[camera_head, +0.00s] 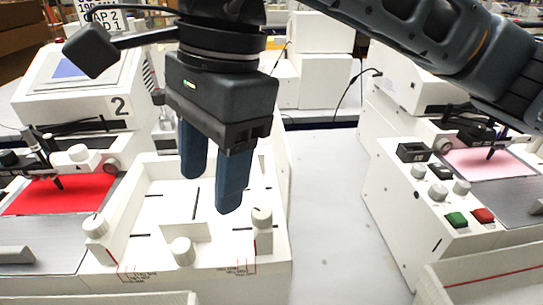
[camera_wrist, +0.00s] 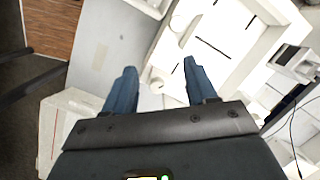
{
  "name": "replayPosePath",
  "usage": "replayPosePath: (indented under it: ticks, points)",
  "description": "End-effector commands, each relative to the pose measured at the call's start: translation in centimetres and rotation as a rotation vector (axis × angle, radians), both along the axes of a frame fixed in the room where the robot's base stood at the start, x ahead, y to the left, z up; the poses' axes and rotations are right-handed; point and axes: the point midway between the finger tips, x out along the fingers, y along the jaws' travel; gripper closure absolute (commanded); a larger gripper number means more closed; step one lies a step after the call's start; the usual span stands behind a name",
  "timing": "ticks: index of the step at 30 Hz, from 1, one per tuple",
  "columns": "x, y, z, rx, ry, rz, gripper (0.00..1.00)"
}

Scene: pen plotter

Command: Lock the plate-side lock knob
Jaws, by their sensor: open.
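A white tray-like fixture (camera_head: 128,205) has black slots in its floor and white knobs along its front. The left knob (camera_head: 95,226), the middle knob (camera_head: 182,251) and the right knob (camera_head: 262,217) are all visible; I cannot tell for sure which is the plate-side lock knob. My gripper (camera_head: 211,193) is open and empty, pointing down above the fixture, near the right knob. In the wrist view, a white knob (camera_wrist: 157,86) at the fixture's corner shows between the open fingers (camera_wrist: 160,67), apart from both.
At right is a white control box with knobs, a green button (camera_head: 456,219) and a red button (camera_head: 483,215). Bare grey table (camera_head: 335,200) lies between.

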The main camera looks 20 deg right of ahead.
Motion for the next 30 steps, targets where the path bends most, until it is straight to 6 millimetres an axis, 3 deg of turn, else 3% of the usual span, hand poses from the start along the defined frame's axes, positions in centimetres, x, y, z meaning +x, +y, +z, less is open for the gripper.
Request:
replayPosePath:
  ticks: [3,6,21,30]
  points:
    - [0.7,-3.1,-0.3,-0.149,-0.022,0.019,0.43]
    - [0.9,-4.2,-0.6,-0.197,-0.028,0.025,0.43]
    - [0.8,-4.2,-7.0,-0.197,-0.024,0.024,0.43]
    - [0.8,-4.2,-8.3,-0.197,-0.028,0.024,0.43]
